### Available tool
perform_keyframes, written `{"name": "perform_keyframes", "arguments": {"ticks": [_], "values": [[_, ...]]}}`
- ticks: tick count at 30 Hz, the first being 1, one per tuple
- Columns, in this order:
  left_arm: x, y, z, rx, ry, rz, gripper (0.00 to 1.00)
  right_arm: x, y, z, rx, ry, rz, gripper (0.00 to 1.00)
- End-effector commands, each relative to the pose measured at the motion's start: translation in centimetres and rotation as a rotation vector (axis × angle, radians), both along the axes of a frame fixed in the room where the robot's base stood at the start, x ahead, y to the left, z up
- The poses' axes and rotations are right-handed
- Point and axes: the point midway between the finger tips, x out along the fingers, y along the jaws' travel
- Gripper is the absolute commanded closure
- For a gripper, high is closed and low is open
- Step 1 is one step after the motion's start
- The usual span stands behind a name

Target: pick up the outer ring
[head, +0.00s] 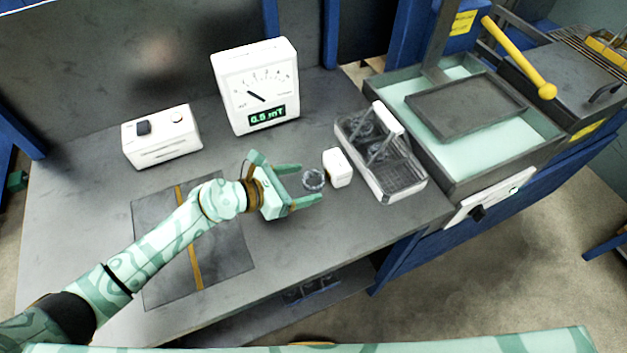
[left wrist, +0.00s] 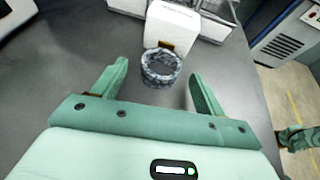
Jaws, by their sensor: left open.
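The outer ring (head: 314,180) is a small dark grey metal ring on the grey bench, just left of a small white block. My left gripper (head: 308,184) is open, with its two green fingers reaching toward the ring. In the left wrist view the ring (left wrist: 161,68) lies ahead, between the lines of the two fingers and around the level of their tips. The fingers do not appear to touch it. My left gripper (left wrist: 160,82) holds nothing.
A white block (head: 338,167) stands right beside the ring. A wire basket (head: 384,184) with a white handle and a teal-lined tank (head: 535,135) are farther right. A gauge meter (head: 256,85) and a white box (head: 162,137) stand behind. A dark mat (head: 225,245) lies under my left arm.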

Motion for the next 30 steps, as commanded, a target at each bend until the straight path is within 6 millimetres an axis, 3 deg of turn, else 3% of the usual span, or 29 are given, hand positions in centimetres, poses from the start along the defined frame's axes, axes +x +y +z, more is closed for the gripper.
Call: {"name": "perform_keyframes", "arguments": {"ticks": [3,10,11,15,16,18,26,30], "values": [[0.5,-1.0,-0.6,0.001,0.000,0.000,0.27,-0.1,0.0,-0.4,0.000,0.002,0.000,0.64],[0.6,-1.2,-0.5,0.001,0.000,0.000,0.27,-0.1,0.0,-0.3,0.000,0.003,0.000,0.64],[0.6,-1.1,-0.5,0.001,0.000,0.000,0.33,-0.2,0.0,-0.3,0.000,0.003,0.000,0.64],[0.6,-1.1,-0.5,0.001,0.000,0.000,0.72,-0.2,0.0,-0.3,0.000,0.004,-0.001,0.64],[0.6,-1.1,-0.5,0.001,0.000,0.000,0.79,-0.2,-0.1,-0.3,0.000,0.004,0.000,0.64],[0.6,-1.1,-0.5,0.000,-0.001,0.000,0.83,-0.2,-0.1,-0.3,-0.001,0.004,0.000,0.64],[0.6,-1.1,-0.2,0.000,-0.001,0.000,0.83,-0.2,-0.2,-0.1,-0.003,0.003,0.000,0.64],[0.6,-1.1,1.1,0.001,-0.003,0.000,0.83,0.0,-0.3,0.7,-0.004,-0.001,0.001,0.64]]}}
